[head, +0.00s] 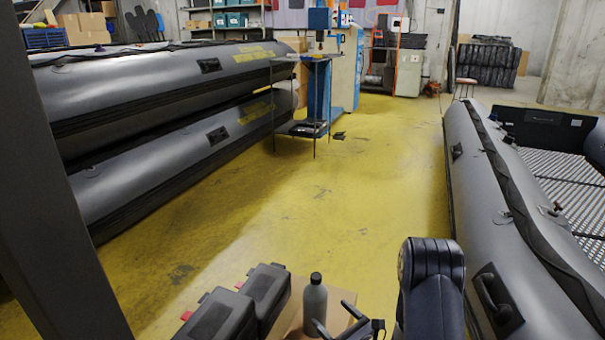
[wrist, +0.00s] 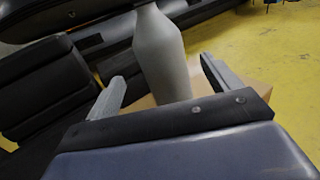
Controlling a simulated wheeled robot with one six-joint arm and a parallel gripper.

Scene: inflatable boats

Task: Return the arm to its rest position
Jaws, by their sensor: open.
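My gripper (head: 337,318) is low in the head view, at the bottom centre, with its two dark fingers spread apart. My dark arm (head: 431,290) rises just right of it. A grey bottle (head: 315,303) with a black cap stands upright just left of the gripper. In the wrist view the bottle (wrist: 163,60) shows between the two open fingers of my gripper (wrist: 160,75), with a visible gap on each side. I cannot tell how deep between the fingers it stands. Its lower part is hidden behind the gripper body.
A cardboard box (head: 290,310) is beside the bottle, with black cases (head: 222,318) to its left. Stacked grey inflatable boats (head: 150,90) fill the left. Another boat (head: 490,200) lies close on the right. The yellow floor (head: 340,200) between them is clear up to a small workstand (head: 308,128).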

